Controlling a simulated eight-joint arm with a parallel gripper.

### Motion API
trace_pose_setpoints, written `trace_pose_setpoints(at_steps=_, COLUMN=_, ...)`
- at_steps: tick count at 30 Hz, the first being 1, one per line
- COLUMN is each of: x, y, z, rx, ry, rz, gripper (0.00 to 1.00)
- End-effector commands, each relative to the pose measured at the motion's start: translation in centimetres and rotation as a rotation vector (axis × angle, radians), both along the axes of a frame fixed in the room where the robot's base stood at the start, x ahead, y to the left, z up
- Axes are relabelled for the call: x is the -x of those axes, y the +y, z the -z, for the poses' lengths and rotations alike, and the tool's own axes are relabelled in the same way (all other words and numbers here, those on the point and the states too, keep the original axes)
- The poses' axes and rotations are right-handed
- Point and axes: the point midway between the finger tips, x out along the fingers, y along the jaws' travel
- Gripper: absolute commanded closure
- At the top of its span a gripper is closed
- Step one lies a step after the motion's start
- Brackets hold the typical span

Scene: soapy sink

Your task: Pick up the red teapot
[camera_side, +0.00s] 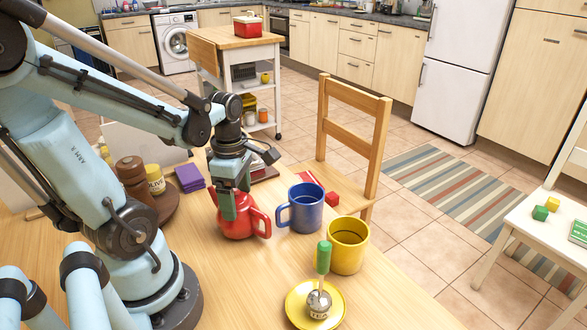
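The red teapot (238,230) stands on the wooden table, left of the blue mug. My gripper (233,208) points down right at the teapot, with its green-grey fingers in front of the teapot's upper part. The fingers hide the teapot's top and part of its body. Red parts of the teapot show to the left and right of the fingers. The fingers overlap in this view, so I cannot tell whether they are open or closed on the teapot.
A blue mug (307,209) and a yellow mug (348,246) stand to the right. A yellow saucer (295,307) holds a tea infuser with a green handle (323,257). Purple napkins (190,178) and a brown mill (135,178) are to the left. A wooden chair (352,140) stands behind.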

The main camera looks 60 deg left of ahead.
Motion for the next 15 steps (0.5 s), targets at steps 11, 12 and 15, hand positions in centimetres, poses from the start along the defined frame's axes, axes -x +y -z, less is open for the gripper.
trace_pose_setpoints(at_steps=11, x=-0.01, y=0.01, z=-0.01, rx=0.0, ry=0.0, rz=0.0, gripper=0.92)
trace_pose_setpoints(at_steps=12, x=-0.01, y=0.01, z=-0.02, rx=0.0, ry=0.0, rz=0.0, gripper=0.98)
trace_pose_setpoints(at_steps=15, x=-0.01, y=0.01, z=-0.04, rx=0.0, ry=0.0, rz=0.0, gripper=1.0)
